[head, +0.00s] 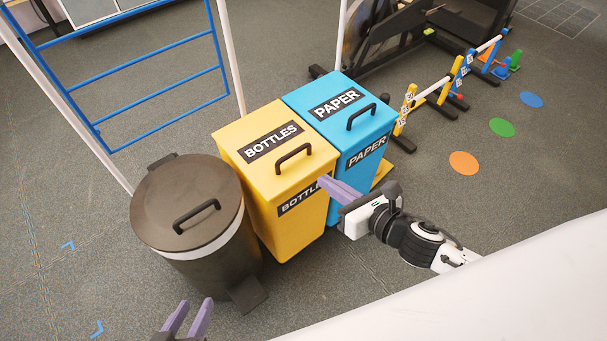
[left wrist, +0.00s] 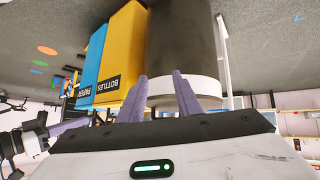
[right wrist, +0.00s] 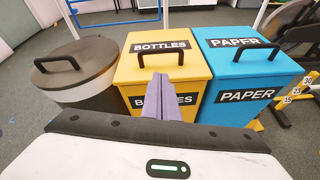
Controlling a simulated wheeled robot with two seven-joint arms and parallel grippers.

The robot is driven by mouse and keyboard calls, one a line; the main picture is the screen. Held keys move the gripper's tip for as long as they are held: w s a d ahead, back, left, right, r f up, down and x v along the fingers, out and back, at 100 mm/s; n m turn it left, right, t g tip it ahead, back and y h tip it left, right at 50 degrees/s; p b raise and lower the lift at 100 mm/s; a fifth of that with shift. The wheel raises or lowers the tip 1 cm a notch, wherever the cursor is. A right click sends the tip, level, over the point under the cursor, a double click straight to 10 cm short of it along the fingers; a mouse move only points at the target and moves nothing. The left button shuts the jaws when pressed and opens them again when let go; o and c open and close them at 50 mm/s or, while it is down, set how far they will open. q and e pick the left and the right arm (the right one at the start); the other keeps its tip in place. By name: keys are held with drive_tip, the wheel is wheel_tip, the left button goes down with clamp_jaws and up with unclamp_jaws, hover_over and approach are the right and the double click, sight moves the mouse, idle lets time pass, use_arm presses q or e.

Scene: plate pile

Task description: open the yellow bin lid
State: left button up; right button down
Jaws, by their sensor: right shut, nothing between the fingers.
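The yellow bin (head: 290,220) is labelled BOTTLES and stands between a dark round bin and a blue bin. Its lid (head: 251,134) lies flat and closed, with a black arched handle (head: 293,157) near the front edge. My right gripper (head: 323,181) is shut and empty, at the front of the yellow bin, apart from the handle as far as I can tell. In the right wrist view the purple fingers (right wrist: 159,80) are together, pointing toward the handle (right wrist: 161,48). My left gripper (head: 190,312) is open and empty, low in front of the dark bin.
The dark round bin (head: 203,255) with a handled lid stands left of the yellow bin. The blue PAPER bin (head: 347,172) stands right, touching or nearly touching it. A blue rack (head: 150,65) is behind. Floor at the right, with coloured discs (head: 463,163), is mostly clear.

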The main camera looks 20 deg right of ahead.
sight(304, 173)
drive_tip(key=w+a+f+n, duration=0.1)
drive_tip(key=w, duration=0.2)
drive_tip(key=w+f+b, duration=0.1)
drive_tip(key=w, duration=0.2)
drive_tip(key=w+a+f+n+b, duration=0.1)
drive_tip(key=w, duration=0.2)
drive_tip(key=shift+a+f+n, duration=0.1)
drive_tip(key=shift+a+n, duration=0.2)
drive_tip(key=shift+a, duration=0.05)
drive_tip(key=shift+w+a+f, duration=0.1)
drive_tip(key=shift+w+a, duration=0.05)
drive_tip(key=shift+w, duration=0.2)
use_arm(q)
drive_tip(key=shift+d+f, duration=0.2)
drive_tip(key=shift+f, duration=0.3)
drive_tip(key=shift+r, duration=0.1)
